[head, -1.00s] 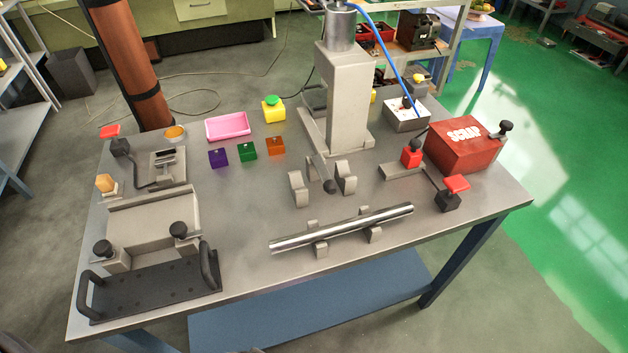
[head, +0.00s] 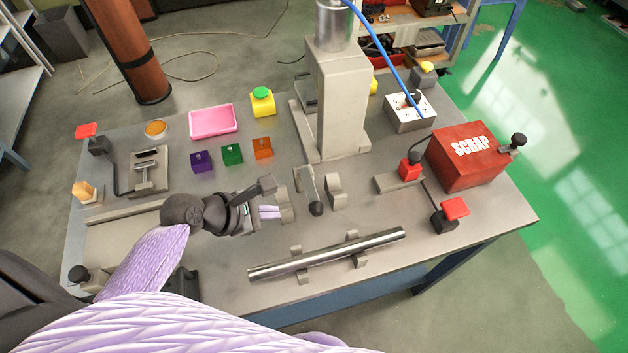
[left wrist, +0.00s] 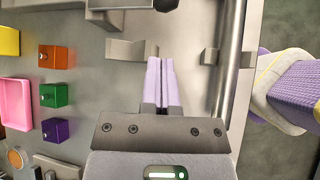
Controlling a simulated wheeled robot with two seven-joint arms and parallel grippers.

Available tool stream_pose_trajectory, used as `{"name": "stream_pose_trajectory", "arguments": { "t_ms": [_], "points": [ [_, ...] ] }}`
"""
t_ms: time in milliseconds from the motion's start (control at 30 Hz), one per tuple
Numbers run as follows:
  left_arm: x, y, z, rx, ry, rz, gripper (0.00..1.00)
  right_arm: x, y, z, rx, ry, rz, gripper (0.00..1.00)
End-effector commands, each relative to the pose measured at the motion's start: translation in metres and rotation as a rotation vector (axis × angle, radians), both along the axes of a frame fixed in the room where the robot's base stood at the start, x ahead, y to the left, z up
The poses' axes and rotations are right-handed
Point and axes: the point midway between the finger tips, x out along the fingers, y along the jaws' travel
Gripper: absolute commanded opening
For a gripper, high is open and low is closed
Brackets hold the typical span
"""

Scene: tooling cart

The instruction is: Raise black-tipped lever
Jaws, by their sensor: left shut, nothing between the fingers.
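The black-tipped lever (head: 311,188) is at the foot of the grey press, a grey bar ending in a black ball that points down toward the front, between two grey brackets. In the left wrist view only its black ball (left wrist: 165,5) shows, at the top edge. My left gripper (head: 272,212) is shut and empty, with its pale purple fingers together. It is just left of the left bracket (head: 285,203) and apart from the lever's ball. The fingers also show in the left wrist view (left wrist: 160,80), pointing toward the brackets. My right gripper is not in view.
The grey press column (head: 335,105) stands behind the lever. A shiny rod (head: 325,254) lies on supports in front. Purple, green and orange blocks (head: 232,154) sit to the left. A red scrap box (head: 468,155) and a red-handled piece (head: 411,168) stand to the right.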

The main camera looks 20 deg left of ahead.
Motion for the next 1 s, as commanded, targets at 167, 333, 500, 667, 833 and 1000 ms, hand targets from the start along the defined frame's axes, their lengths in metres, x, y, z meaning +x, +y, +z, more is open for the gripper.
{"name": "stream_pose_trajectory", "arguments": {
  "t_ms": [167, 333, 500, 667, 833, 1000],
  "points": [
    [0.001, 0.001, 0.000, -0.014, 0.006, 0.017, 0.00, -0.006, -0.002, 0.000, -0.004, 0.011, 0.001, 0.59],
    [0.002, 0.000, -0.001, -0.013, 0.005, 0.015, 0.00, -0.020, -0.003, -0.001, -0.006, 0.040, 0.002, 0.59],
    [0.013, -0.010, -0.017, -0.014, 0.003, 0.014, 0.00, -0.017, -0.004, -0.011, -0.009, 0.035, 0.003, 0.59],
    [0.031, -0.026, -0.042, -0.013, 0.004, 0.013, 0.00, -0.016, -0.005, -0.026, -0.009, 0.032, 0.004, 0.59],
    [0.047, -0.040, -0.062, -0.012, 0.005, 0.014, 0.00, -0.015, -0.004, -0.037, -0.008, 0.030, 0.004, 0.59],
    [0.054, -0.046, -0.069, -0.011, 0.004, 0.014, 0.00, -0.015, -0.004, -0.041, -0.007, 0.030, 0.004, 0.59]
  ]
}}
